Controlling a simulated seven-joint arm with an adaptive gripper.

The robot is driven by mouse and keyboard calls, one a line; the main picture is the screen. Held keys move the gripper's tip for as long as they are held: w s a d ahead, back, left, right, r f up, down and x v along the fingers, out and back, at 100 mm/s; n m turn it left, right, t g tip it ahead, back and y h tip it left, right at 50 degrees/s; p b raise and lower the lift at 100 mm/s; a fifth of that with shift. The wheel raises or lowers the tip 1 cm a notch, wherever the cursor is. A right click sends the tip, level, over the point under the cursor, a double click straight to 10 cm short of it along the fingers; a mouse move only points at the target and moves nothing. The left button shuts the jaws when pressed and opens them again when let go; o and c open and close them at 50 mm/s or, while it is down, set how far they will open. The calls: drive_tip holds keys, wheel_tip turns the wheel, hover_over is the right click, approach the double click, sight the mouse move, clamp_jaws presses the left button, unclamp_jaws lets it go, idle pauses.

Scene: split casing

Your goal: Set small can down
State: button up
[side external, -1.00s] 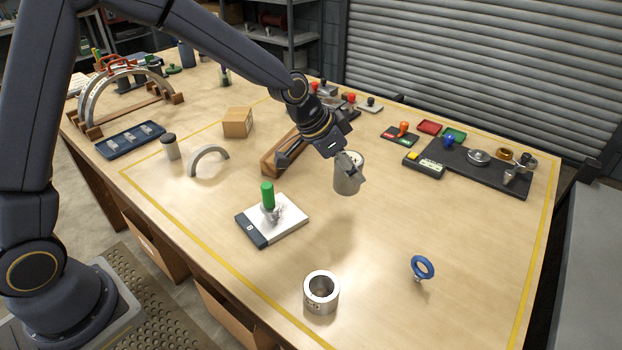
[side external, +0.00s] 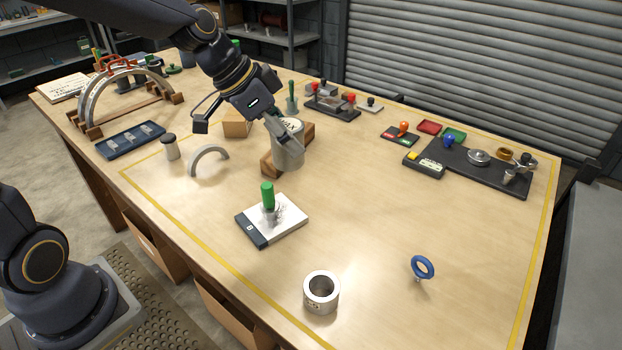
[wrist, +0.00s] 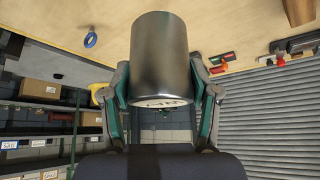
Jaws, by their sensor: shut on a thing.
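The small can is a grey metal cylinder (side external: 288,154) with dark lettering on its pale top. In the side view it is upright, over or beside a wooden block (side external: 270,164) on the bench. I cannot tell whether its base touches anything. My gripper (side external: 283,131) is shut on it, with a finger across its upper side. In the wrist view the can (wrist: 161,62) fills the space between the two fingers of my gripper (wrist: 160,75), its lettered end towards the camera. The can hides part of the block.
A white pad with a green-handled piece (side external: 268,197) lies in front. A hollow metal cylinder (side external: 321,294) and a blue ring (side external: 423,268) stand nearer. The bench right of the can is clear.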

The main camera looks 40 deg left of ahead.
drive_tip(key=s+a+m, duration=0.1)
drive_tip(key=s+a, duration=0.9)
drive_tip(key=a, duration=0.5)
drive_tip(key=s+a+m+g+h, duration=0.1)
drive_tip(key=s+a+m, duration=0.1)
drive_tip(key=s, duration=0.9)
drive_tip(key=w+a+f, duration=0.1)
drive_tip(key=w+f, duration=0.3)
drive_tip(key=w+a+f, duration=0.1)
drive_tip(key=w+f, duration=0.3)
drive_tip(key=f, duration=0.1)
drive_tip(key=w+a+f, duration=0.1)
drive_tip(key=w+f, duration=0.4)
drive_tip(key=shift+w+a, duration=0.1)
drive_tip(key=shift+a, duration=0.25)
drive_tip(key=shift+w+a+f, duration=0.1)
drive_tip(key=shift+w+f, duration=0.05)
drive_tip(key=shift+f, duration=1.6)
drive_tip(key=shift+f, duration=0.15)
